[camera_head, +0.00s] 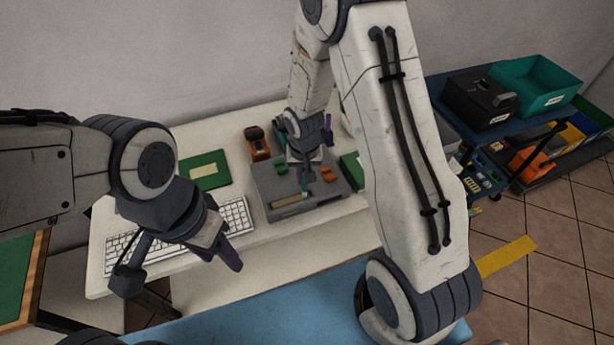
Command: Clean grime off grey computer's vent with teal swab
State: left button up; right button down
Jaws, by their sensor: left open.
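The grey computer (272,187) lies on the white desk below my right gripper. A tan-brown strip (291,200) runs along its front part; I cannot tell whether this is grime on the vent. My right gripper (304,160) is above the computer and points down. A thin teal swab (304,180) hangs upright from its fingertips, which appear closed on it. The swab's lower end is close to the strip; I cannot tell whether they touch. My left gripper (180,272) is open and empty, in front of the keyboard, left of the computer.
A white keyboard (237,215) lies left of the computer, partly hidden by my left gripper. A green board (205,170) and an orange-black tool (257,143) lie behind. A cart (490,175) with bins stands at right. The desk's front strip is clear.

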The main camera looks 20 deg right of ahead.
jog(key=shift+a, duration=0.25)
jog(key=shift+s+a+f, duration=0.1)
jog(key=shift+a+b, duration=0.4)
jog(key=shift+a, duration=0.3)
jog(key=shift+a, duration=0.1)
jog(key=shift+a+b, duration=0.3)
jog(key=shift+a, duration=0.2)
jog(key=shift+a, duration=0.1)
jog(key=shift+a, duration=0.65)
